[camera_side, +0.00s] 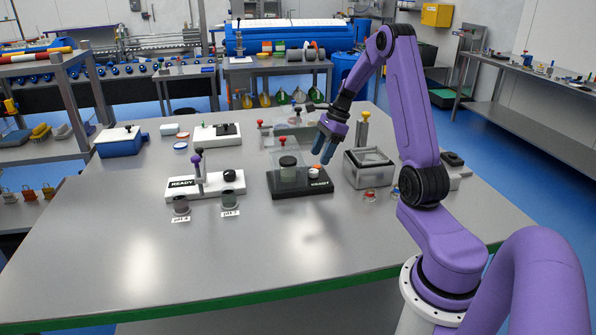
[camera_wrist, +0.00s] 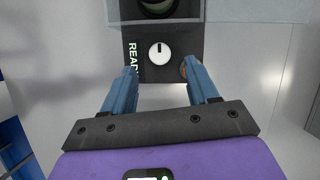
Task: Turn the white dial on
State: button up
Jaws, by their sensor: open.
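The white dial (camera_wrist: 159,53) sits on the black base (camera_wrist: 150,73) of a device and has a short dark pointer mark toward the top of the wrist view. In the side view the dial (camera_side: 314,171) is small, at the base's right end. My gripper (camera_side: 322,148) is open and empty, with its blue fingers pointing down above that end of the base. In the wrist view the fingers of my gripper (camera_wrist: 159,72) lie to either side of the dial's line, nearer the camera. No contact with the dial shows.
A clear guard (camera_side: 289,160) stands over a dark jar on the same base. An orange part (camera_wrist: 183,70) is partly hidden by the right finger. A grey bin (camera_side: 368,169) stands to the right, and a white device (camera_side: 205,186) to the left. The front table area is clear.

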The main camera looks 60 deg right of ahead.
jog(key=v, duration=1.2)
jog(key=w+a+n+g, duration=0.2)
jog(key=a+n, duration=0.6)
jog(key=a, duration=0.8)
jog(key=s+a+f+n, duration=0.1)
jog(key=s+a+n, duration=0.2)
jog(key=a, duration=0.4)
jog(key=s+a+f+n+h, duration=0.1)
jog(key=s+a+n, duration=0.3)
jog(key=a+n, duration=0.2)
jog(key=shift+s+a+g+h, duration=0.2)
jog(key=shift+a+g+h, duration=0.1)
jog(key=shift+a, duration=0.4)
